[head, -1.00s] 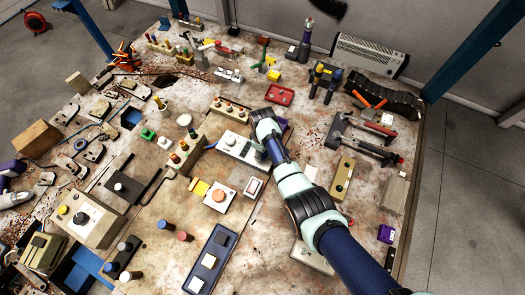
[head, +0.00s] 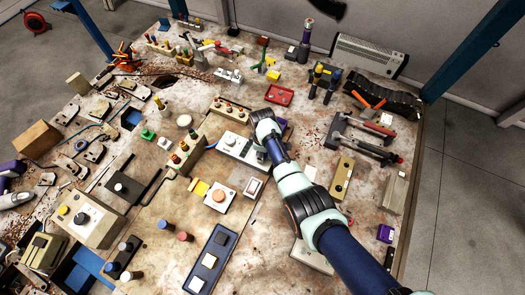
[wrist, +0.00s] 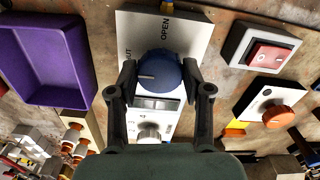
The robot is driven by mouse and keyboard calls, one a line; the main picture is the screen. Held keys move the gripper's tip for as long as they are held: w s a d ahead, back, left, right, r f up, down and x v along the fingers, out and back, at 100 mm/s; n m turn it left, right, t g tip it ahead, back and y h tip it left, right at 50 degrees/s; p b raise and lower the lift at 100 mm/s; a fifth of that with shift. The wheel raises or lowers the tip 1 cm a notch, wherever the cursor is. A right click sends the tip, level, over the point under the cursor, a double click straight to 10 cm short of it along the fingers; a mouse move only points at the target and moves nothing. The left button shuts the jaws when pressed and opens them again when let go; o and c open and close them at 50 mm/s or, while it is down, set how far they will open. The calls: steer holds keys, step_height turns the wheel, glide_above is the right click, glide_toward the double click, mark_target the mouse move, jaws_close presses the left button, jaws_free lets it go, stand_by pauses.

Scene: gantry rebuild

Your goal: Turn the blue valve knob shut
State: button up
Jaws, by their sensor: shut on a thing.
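The blue valve knob (wrist: 160,68) sits on a white panel (wrist: 188,30) in the wrist view. The panel carries the word OPEN at the upper right of the knob and a partly hidden word ending in UT at its left. The knob's white line points left, just below that partly hidden word. My gripper (wrist: 159,72) has one finger on each side of the knob and is shut on it. In the head view, my gripper (head: 262,156) is over the panel (head: 232,144) and the knob is hidden or too small to make out.
A purple tray (wrist: 87,60) lies left of the panel in the wrist view. A red rocker switch (wrist: 270,55) and an orange button (wrist: 277,117) are on the right. In the head view, a red tray (head: 279,95) lies behind my gripper. The bench is crowded with several devices.

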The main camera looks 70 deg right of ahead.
steer(key=o, duration=1.2)
steer(key=shift+c, duration=0.2)
step_height(320, 180, up, 12)
steer(key=w+a+r+t+h+p, duration=0.1)
steer(key=w+a+r+t+p, duration=0.2)
steer(key=w+a+r, duration=0.45)
steer(key=w+a+r+t+h+p, duration=0.1)
steer(key=w+a+r+t+p, duration=0.3)
steer(key=a, duration=0.6)
steer(key=s+a+r+t+y+p, duration=0.1)
steer(key=a+r+t, duration=0.2)
steer(key=a+r, duration=0.7)
steer(key=s+a+r+m+t+y+p, duration=0.1)
steer(key=s+a+r+t+p, duration=0.1)
steer(key=a+r, duration=0.9)
steer(key=shift+a+r+t, duration=0.25)
steer(key=shift+a+t, duration=0.15)
steer(key=shift+a, duration=0.5)
